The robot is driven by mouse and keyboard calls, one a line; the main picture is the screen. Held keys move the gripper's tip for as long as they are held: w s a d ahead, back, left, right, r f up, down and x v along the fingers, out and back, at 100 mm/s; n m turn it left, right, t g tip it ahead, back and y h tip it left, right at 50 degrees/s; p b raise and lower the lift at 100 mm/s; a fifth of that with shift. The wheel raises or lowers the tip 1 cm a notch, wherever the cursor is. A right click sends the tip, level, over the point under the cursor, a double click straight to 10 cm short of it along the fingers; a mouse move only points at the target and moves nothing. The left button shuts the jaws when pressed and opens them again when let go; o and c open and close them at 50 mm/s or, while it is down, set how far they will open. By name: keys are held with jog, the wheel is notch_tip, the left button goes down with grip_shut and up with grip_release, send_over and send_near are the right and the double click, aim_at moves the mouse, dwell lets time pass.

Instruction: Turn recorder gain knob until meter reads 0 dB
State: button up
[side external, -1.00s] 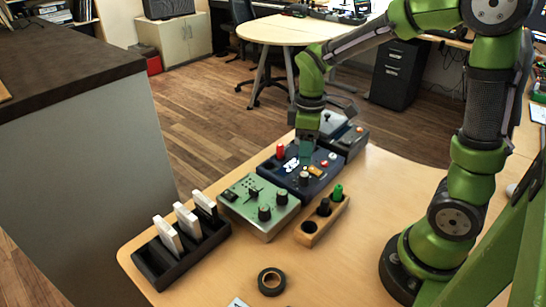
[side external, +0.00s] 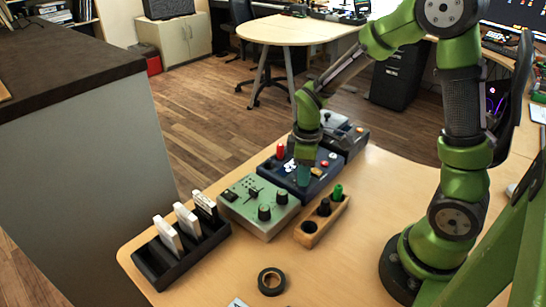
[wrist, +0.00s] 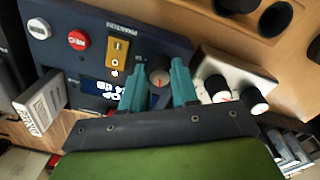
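The dark blue recorder box (side external: 326,172) sits on the wooden table, with white and red buttons, a yellow part and a dark knob. In the wrist view its panel (wrist: 75,62) shows a dark knob (wrist: 159,77) with a red mark. A small blue display (wrist: 101,88) with white marks is partly covered by my left finger; its reading cannot be made out. My gripper (wrist: 159,72) has its teal fingers apart, one on each side of the knob. Contact with the knob is not clear. In the side view my gripper (side external: 304,176) is low over the recorder.
A green box (side external: 243,209) with knobs and a slider stands left of the recorder, close to it. A wooden holder (side external: 321,221) stands in front. A black rack (side external: 180,262) with white cases and a tape roll (side external: 271,281) are nearer. The table's right middle is clear.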

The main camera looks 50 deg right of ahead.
grip_shut()
jog(key=m, duration=0.6)
jog(key=shift+m, duration=0.3)
jog(key=m, duration=0.3)
jog(key=shift+m, duration=0.3)
jog(key=shift+w+m, duration=0.1)
jog(key=shift+m, duration=1.6)
jog(key=shift+r, duration=0.1)
jog(key=o, duration=0.5)
grip_release()
